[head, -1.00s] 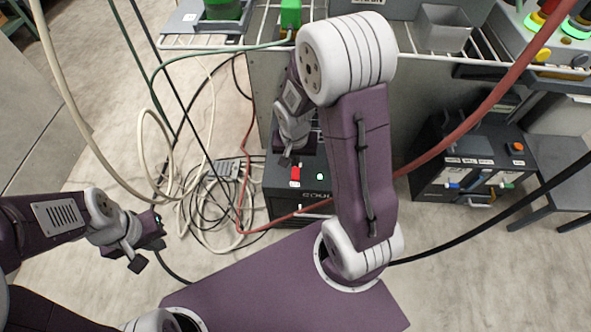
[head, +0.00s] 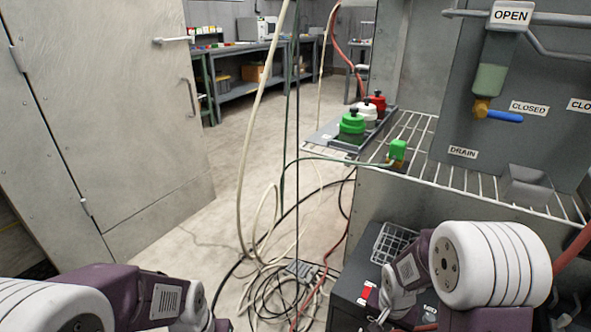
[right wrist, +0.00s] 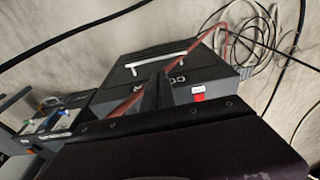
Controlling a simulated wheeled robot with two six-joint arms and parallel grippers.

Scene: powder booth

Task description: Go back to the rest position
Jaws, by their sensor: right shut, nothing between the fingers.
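My right gripper (right wrist: 154,92) is shut and empty in the right wrist view. In the head view my right arm comes up from the bottom right, folded, with its wrist (head: 400,290) pointing down over the black box (head: 352,300). The same box shows in the right wrist view (right wrist: 185,62), beyond the gripper and apart from it as far as I can see. My left arm (head: 140,295) lies along the bottom left edge of the head view. Only a dark sliver at its end shows, and its fingers are cut off by the frame.
A wire shelf (head: 415,150) at the right holds a green block (head: 398,150) and a tray of coloured-lid jars (head: 352,122). Hoses and coiled cables (head: 285,290) hang and lie in the middle. A grey door (head: 110,120) stands left. Open floor (head: 265,125) reaches a far workbench.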

